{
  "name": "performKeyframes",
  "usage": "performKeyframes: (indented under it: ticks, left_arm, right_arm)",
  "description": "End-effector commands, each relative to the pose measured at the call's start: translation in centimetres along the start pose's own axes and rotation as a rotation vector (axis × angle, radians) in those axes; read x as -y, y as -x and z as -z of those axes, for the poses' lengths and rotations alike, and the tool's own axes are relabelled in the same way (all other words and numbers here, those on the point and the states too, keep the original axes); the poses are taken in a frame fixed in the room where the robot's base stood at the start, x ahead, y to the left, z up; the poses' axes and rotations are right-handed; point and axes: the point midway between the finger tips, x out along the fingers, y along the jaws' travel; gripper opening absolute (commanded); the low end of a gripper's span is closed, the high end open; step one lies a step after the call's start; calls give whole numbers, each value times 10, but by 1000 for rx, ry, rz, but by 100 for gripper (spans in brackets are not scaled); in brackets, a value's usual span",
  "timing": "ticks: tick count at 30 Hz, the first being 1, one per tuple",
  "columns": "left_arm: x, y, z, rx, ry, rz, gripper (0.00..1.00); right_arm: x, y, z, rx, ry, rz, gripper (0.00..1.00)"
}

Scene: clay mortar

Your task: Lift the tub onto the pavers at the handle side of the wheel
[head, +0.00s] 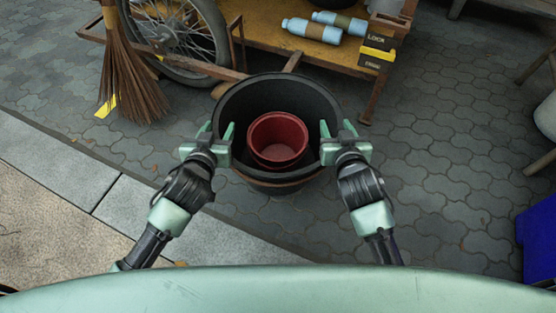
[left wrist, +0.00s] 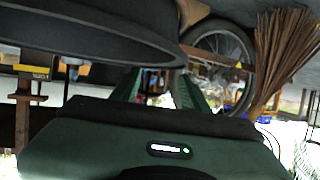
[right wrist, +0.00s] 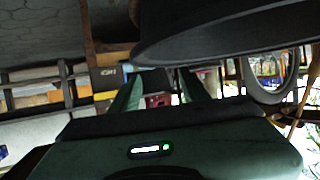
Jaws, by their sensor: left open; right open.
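The black round tub (head: 240,103) stands upright on the grey pavers, with a red bucket (head: 277,122) inside it. My left gripper (head: 216,132) is open at the tub's left rim. My right gripper (head: 338,130) is open at its right rim. The fingers of each lie close to the rim; I cannot tell if they touch it. The tub's dark rim also fills the top of the left wrist view (left wrist: 90,28) and of the right wrist view (right wrist: 220,30). The spoked wheel (head: 178,38) of a cart is behind the tub to the left.
A wooden cart bed (head: 262,42) with blue bottles (head: 312,31) and a yellow-black box (head: 378,48) is close behind the tub. A broom (head: 130,80) stands at left. Pavers (head: 450,130) are clear at right, up to a blue bin (head: 540,240).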

Motion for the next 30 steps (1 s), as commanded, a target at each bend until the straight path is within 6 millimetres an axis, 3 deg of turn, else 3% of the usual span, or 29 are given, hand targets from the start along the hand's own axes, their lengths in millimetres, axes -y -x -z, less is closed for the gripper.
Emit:
performKeyframes:
  ticks: [1, 3, 19, 30]
  left_arm:
    - [4, -5, -11, -3, 4, 19, 45]
    - [8, -5, -12, -2, 15, 40, 45]
    - [13, -6, -9, 1, 28, 67, 45]
    - [17, -56, -9, 0, 27, 67, 45]
  right_arm:
    - [-4, -5, -12, 2, -7, -17, 45]
    - [-8, -5, -13, 7, -18, -38, 45]
    - [-13, -6, -11, 15, -29, -62, 45]
    - [-17, -56, -12, 15, -27, -62, 45]
